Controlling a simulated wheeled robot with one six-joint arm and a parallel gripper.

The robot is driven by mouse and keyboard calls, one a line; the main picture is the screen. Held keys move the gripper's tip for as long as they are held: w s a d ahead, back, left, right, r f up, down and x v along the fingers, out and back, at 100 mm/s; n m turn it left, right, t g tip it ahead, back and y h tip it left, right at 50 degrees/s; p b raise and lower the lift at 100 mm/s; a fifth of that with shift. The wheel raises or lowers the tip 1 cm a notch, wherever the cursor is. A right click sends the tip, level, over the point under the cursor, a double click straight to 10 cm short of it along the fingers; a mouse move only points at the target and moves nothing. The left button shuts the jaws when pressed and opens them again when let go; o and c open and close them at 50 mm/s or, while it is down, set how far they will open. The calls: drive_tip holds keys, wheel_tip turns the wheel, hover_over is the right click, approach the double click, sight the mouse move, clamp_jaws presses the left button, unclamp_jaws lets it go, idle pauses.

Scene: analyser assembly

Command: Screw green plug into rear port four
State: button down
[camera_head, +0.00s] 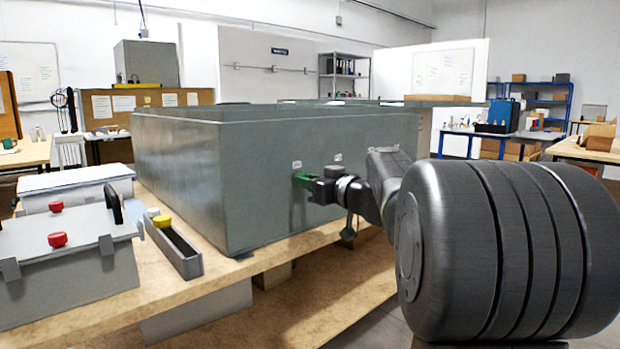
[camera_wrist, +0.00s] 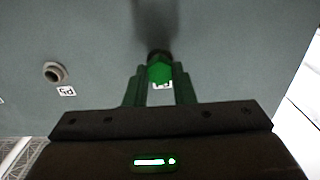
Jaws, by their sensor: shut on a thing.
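The green plug (camera_wrist: 159,72) shows in the wrist view between the two green fingers of my gripper (camera_wrist: 160,88). My gripper is shut on it, with the plug against the grey wall at a dark round opening. A small white label, partly covered, sits just below the plug. In the head view my gripper (camera_head: 303,180) reaches the right-hand face of the large grey analyser housing (camera_head: 180,165), below a small label. How deep the plug sits cannot be told.
Another round port (camera_wrist: 55,72) with its own label lies left of the plug. A narrow grey tray (camera_head: 183,257) holds a yellow and a pale piece. A grey box (camera_head: 70,270) with red knobs stands on the wooden bench (camera_head: 225,275), left of the housing.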

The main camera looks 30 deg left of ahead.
drive_tip(key=m+p, duration=0.9)
drive_tip(key=m, duration=0.9)
drive_tip(key=c, duration=1.3)
unclamp_jaws()
drive_tip(key=shift+w, duration=0.1)
drive_tip(key=shift+c, duration=0.2)
drive_tip(key=shift+f, duration=0.1)
